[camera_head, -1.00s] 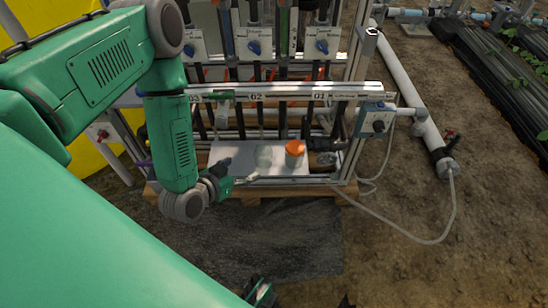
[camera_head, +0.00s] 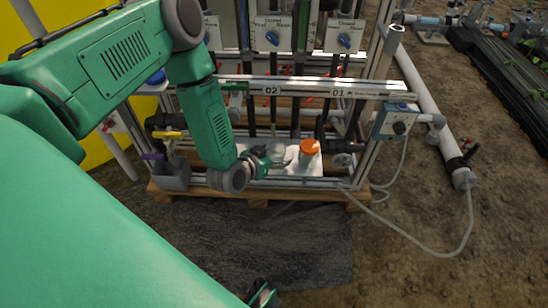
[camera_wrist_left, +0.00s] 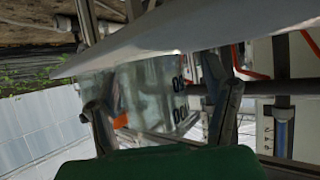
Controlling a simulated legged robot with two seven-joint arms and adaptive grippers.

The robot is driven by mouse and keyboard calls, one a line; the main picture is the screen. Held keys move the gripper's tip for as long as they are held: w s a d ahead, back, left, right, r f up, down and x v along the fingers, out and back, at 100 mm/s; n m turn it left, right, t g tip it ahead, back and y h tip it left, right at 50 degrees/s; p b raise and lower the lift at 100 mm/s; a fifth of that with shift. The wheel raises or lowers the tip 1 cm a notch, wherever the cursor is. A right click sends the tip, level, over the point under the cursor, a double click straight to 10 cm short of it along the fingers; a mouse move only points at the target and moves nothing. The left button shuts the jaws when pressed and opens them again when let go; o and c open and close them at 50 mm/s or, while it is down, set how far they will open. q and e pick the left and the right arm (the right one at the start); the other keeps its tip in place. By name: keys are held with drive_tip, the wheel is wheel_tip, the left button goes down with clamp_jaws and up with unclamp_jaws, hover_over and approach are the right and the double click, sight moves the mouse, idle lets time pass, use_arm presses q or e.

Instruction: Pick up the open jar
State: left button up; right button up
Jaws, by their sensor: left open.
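The open jar (camera_head: 278,153) is a clear glass jar without a lid, on the white tray (camera_head: 310,169) at the foot of the skid. In the left wrist view the jar (camera_wrist_left: 148,88) is a see-through body with dark markings, between my two fingers. My left gripper (camera_head: 265,158) is just left of the jar in the head view, and it also shows in the left wrist view (camera_wrist_left: 165,108). Its fingers are spread, one on each side of the jar. I cannot tell whether they touch the glass. My right gripper does not show clearly.
A jar with an orange lid (camera_head: 309,150) stands close to the right of the open jar. A grey box (camera_head: 174,173) stands left.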

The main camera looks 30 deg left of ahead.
use_arm(q)
drive_tip(key=shift+d+r, duration=0.15)
drive_tip(key=shift+d, duration=0.25)
drive_tip(key=c, duration=0.4)
drive_tip(key=shift+d+r, duration=0.1)
drive_tip(key=c, duration=0.7)
